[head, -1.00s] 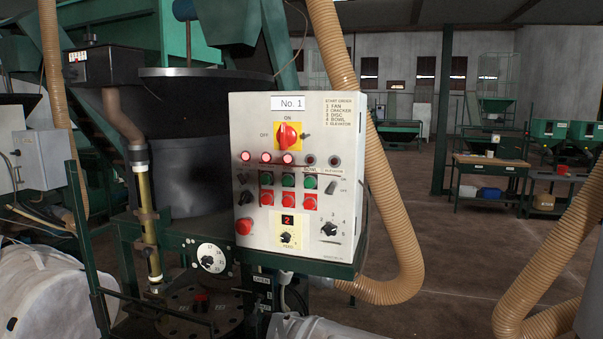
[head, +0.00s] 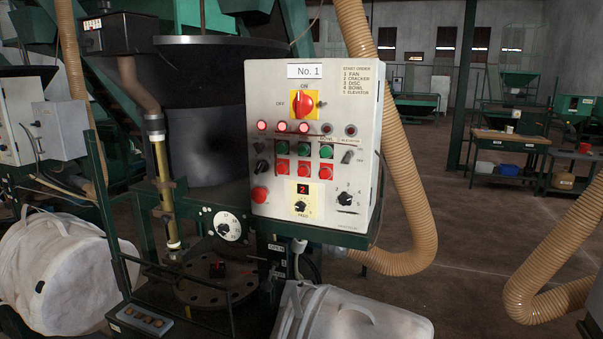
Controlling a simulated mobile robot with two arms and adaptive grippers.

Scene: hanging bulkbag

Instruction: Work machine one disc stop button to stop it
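The machine one control panel (head: 262,100) is a white box labelled "No. 1" in the head view's middle. Below its lamps is a block of three green buttons over three red ones. The middle red button (head: 304,170) lines up under the third lamp (head: 304,127); the start order list puts disc third. The label over this column is too small to read. The left three lamps glow red; the two on the right are dark. The yellow-backed red main switch (head: 303,103) sits above the lamps. Neither of my grippers is in view.
A beige hose (head: 415,195) hangs right of the panel. White bag-like items lie at the left (head: 55,270) and below the panel (head: 355,318). A pipe (head: 162,180) and a round flange (head: 218,288) stand left. Open floor extends right, toward a far workbench (head: 520,143).

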